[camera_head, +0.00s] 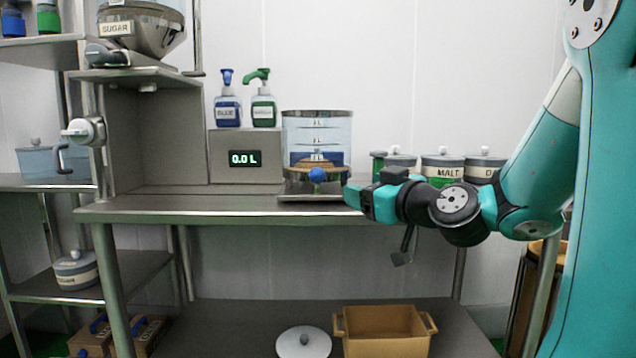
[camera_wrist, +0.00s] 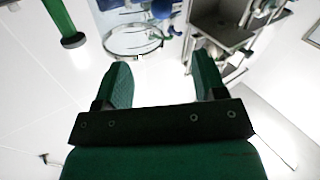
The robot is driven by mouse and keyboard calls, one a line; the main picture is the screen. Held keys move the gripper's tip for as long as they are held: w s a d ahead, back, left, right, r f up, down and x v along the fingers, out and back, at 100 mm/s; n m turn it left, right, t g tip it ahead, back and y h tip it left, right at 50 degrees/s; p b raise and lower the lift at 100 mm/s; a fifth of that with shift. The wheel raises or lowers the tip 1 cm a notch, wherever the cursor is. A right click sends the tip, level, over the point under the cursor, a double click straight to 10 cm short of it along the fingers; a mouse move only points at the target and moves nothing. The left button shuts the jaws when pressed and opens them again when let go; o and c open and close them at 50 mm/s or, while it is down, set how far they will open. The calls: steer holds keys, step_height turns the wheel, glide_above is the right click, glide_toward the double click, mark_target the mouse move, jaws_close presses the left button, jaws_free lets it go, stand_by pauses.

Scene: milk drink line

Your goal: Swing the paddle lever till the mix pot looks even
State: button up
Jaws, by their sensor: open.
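The mix pot (camera_head: 330,132) is a clear cylinder with level marks and a dark rim, standing on the counter. A blue ball knob (camera_head: 317,175), apparently the paddle lever's end, sits at the front of the pot's base. My gripper (camera_head: 360,198) is just right of the knob, at about counter height, apart from it. In the wrist view my gripper (camera_wrist: 162,76) is open with nothing between its fingers. A clear round vessel rim (camera_wrist: 135,53), probably the pot's, shows beyond the fingers.
A grey box with a 0.0 L display (camera_head: 245,158) stands left of the pot, bearing blue and green pump bottles (camera_head: 264,110). Lidded tubs, one marked MALT (camera_head: 442,168), stand behind my arm. A tan crate (camera_head: 385,335) is on the lower shelf.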

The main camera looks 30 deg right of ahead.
mark_target(322, 176)
steer(key=w+p, duration=1.4)
steer(key=w, duration=0.1)
steer(key=shift+w+r, duration=0.1)
steer(key=shift+r, duration=0.05)
steer(key=shift+w+f, duration=0.2)
steer(key=shift+w, duration=0.3)
jaws_close()
steer(key=shift+r, duration=0.1)
